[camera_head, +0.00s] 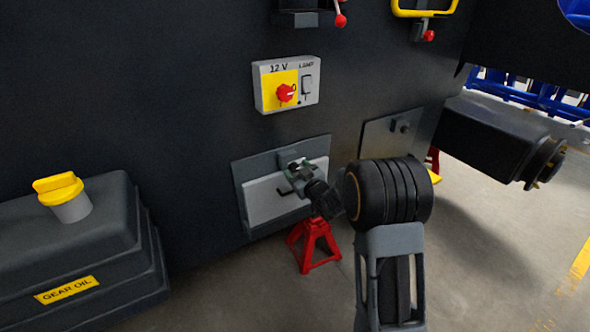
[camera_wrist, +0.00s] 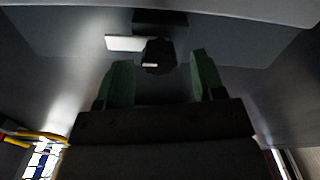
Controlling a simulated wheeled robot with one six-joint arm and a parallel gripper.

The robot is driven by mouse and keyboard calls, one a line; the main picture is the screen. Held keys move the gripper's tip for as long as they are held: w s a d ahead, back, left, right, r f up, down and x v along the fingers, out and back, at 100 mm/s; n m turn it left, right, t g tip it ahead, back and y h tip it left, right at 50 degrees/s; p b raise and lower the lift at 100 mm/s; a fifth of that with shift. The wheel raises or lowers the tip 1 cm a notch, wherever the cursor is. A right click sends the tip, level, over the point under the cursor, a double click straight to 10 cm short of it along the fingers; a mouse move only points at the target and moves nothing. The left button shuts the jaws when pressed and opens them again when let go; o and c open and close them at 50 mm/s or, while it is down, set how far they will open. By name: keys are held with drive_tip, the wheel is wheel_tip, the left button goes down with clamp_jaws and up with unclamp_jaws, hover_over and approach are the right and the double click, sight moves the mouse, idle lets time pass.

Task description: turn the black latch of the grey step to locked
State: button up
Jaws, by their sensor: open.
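The grey step (camera_head: 262,203) is a light panel in a darker frame on the dark chassis side, with a small black handle low on it. My gripper (camera_head: 297,170) is in front of its upper part and hides the latch in the head view. In the wrist view the black latch (camera_wrist: 158,54) is a round knob with a short white mark, seen between the two green fingers of my open gripper (camera_wrist: 160,68). I see a gap on each side of the knob. I cannot tell whether the fingers reach around it in depth.
A 12 V switch box (camera_head: 287,84) with a red knob is above the step. Another grey plate (camera_head: 378,136) with a black knob is to the right. A red jack stand (camera_head: 314,247) is below. A gear oil tank (camera_head: 75,250) stands at left.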

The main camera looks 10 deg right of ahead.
drive_tip(key=shift+x, duration=1)
drive_tip(key=c, duration=0.9)
